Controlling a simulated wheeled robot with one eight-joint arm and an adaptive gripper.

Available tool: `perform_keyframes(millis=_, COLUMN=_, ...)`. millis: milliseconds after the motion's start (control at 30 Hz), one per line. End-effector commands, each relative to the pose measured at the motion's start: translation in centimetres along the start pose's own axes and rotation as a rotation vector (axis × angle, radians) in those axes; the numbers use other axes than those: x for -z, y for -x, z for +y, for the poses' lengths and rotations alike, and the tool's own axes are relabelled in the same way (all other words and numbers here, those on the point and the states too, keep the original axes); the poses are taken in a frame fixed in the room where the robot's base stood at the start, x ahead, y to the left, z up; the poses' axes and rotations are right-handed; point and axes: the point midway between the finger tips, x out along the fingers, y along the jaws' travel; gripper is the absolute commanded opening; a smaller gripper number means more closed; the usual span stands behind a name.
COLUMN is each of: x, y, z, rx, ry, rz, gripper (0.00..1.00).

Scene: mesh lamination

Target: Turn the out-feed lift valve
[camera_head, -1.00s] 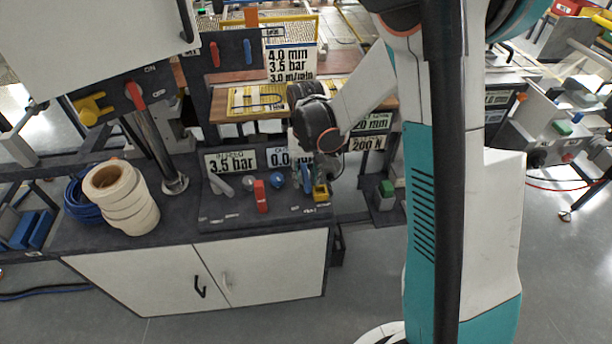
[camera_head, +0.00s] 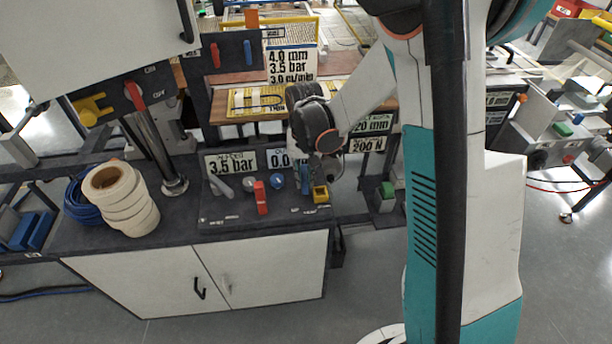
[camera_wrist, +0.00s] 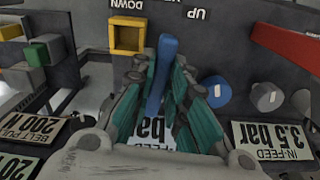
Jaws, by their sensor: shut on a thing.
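The out-feed lift valve shows as a blue lever (camera_wrist: 167,50) on the dark panel, between the upside-down DOWN and UP labels in the wrist view. My gripper (camera_wrist: 160,78) is shut on this lever, with a teal-padded finger on either side. The lever's outer end stands out past the fingertips and points towards the gap between the two labels. In the head view the lever (camera_head: 305,178) shows small beside my gripper (camera_head: 318,172), whose fingers are hard to make out there.
A yellow square block (camera_wrist: 127,35) sits close beside the lever. A blue knob (camera_wrist: 216,92) and a grey knob (camera_wrist: 267,96) are on its other side. A red lever (camera_head: 261,198) stands on the same panel. White tape rolls (camera_head: 122,197) sit at the bench's left.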

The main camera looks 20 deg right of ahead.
Motion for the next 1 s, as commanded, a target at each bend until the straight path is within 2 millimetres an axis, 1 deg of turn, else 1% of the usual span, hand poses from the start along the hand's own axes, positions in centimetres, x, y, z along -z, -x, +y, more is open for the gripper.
perform_keyframes(millis=400, x=0.2, y=-0.1, z=-1.2, rx=0.0, ry=-0.325, rz=0.0, gripper=0.0)
perform_keyframes(millis=600, x=0.4, y=-0.1, z=-1.7, rx=0.0, ry=-0.458, rz=0.0, gripper=0.0)
perform_keyframes(millis=800, x=0.5, y=0.0, z=-2.0, rx=0.0, ry=-0.549, rz=0.0, gripper=0.0)
perform_keyframes(millis=1000, x=0.6, y=0.0, z=-2.1, rx=0.0, ry=-0.592, rz=-0.001, gripper=0.0)
